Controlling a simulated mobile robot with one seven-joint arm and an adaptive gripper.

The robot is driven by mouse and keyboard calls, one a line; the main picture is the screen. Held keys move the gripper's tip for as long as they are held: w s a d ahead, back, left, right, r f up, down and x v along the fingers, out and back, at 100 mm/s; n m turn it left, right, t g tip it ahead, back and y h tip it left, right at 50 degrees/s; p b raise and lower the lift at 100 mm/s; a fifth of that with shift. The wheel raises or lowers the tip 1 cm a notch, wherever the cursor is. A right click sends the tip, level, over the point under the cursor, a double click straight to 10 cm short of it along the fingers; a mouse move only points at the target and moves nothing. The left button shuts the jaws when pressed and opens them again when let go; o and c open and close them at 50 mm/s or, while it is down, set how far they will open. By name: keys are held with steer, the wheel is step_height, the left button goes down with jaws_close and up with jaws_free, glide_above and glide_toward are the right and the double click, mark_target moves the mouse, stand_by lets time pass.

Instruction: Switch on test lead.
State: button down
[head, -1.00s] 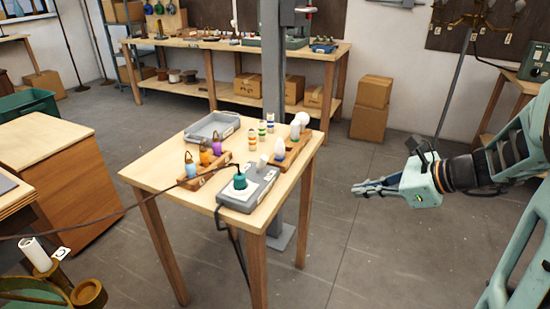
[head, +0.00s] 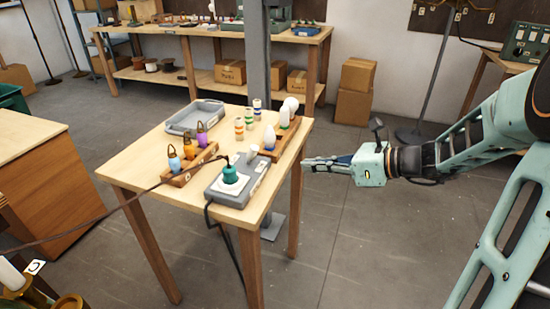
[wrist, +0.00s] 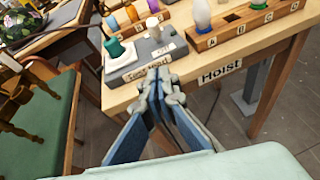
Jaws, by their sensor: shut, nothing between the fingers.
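In the wrist view the grey box (wrist: 138,62) carries a label, partly hidden, that seems to read "Test lead". The pale knob also shows there (wrist: 153,30). My gripper (head: 308,164) is to the right of the table, apart from the box. In the wrist view my gripper's fingertips (wrist: 160,78) meet, empty, just in front of the box.
The wooden table (head: 140,170) also bears a grey tray (head: 194,117), a wooden rack (head: 185,175) of small coloured lamps, several striped cylinders and a bulb rack (head: 288,138). A "Hoist" label (wrist: 220,72) is on the table edge. A dark cable crosses from the left.

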mark_target(252, 156)
steer(key=x, duration=0.4)
steer(key=r+b+x, duration=0.1)
steer(key=x, duration=0.3)
steer(key=r+b+x, duration=0.1)
steer(key=x, duration=0.3)
steer(key=shift+w+a, duration=0.2)
steer(key=shift+a, duration=0.15)
steer(key=shift+w+a+r, duration=0.2)
steer(key=shift+w+a, duration=0.1)
steer(key=shift+a, duration=0.1)
steer(key=shift+r, duration=0.1)
steer(key=shift+a+r+p, duration=0.1)
steer(key=shift+r+p, duration=0.1)
steer(key=shift+p, duration=0.55)
